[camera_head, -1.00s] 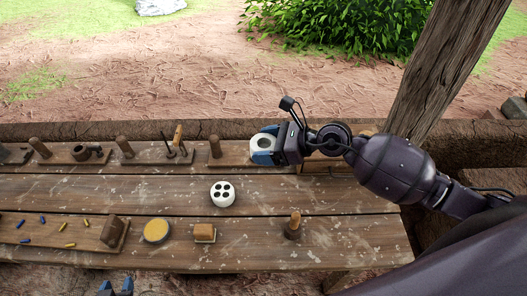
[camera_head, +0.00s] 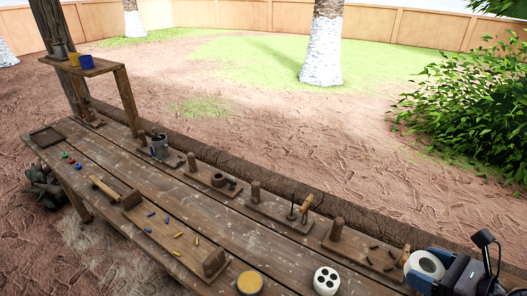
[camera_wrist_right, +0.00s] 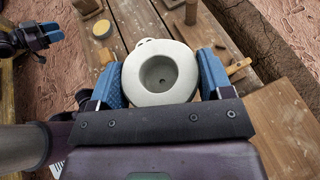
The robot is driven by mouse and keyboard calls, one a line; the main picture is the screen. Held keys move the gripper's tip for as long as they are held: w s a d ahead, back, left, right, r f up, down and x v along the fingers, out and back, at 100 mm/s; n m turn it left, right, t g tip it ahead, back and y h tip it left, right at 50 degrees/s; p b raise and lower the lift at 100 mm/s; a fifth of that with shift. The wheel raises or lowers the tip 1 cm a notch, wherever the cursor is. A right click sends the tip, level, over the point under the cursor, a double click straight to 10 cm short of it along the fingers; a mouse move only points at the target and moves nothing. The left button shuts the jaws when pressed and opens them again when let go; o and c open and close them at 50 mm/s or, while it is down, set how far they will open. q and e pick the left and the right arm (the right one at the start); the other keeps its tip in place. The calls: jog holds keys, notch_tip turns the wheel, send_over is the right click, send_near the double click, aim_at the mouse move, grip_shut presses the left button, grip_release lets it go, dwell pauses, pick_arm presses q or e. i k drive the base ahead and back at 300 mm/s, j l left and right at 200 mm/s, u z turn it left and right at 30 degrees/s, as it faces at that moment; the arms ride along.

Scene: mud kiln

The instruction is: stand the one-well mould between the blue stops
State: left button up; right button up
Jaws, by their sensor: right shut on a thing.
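The one-well mould (camera_head: 425,266) is a white round block with a single hollow. My right gripper (camera_head: 430,272) is shut on it, with a blue finger on each side. In the right wrist view the mould (camera_wrist_right: 160,74) sits between both fingers, its well facing the camera. Small blue pieces (camera_head: 150,214) and yellow pieces (camera_head: 178,235) lie on the near left board; I cannot tell whether the blue ones are the stops. My left gripper (camera_wrist_right: 52,33) shows at the upper left of the right wrist view, away from the mould, its blue fingers apart.
A white four-well mould (camera_head: 326,280) and a yellow-topped round pot (camera_head: 250,283) stand on the bench. Boards with posts and tools (camera_head: 280,215) line the back edge. A shelf (camera_head: 90,67) with cups stands at the far left. The plank middle (camera_head: 200,205) is largely bare.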

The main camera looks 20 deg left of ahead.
aim_at(156, 222)
jog(key=j+z, duration=0.15)
jog(key=j, duration=1)
jog(key=j+z, duration=0.2)
jog(key=j, duration=0.95)
jog(key=j+z, duration=0.15)
jog(key=j, duration=1)
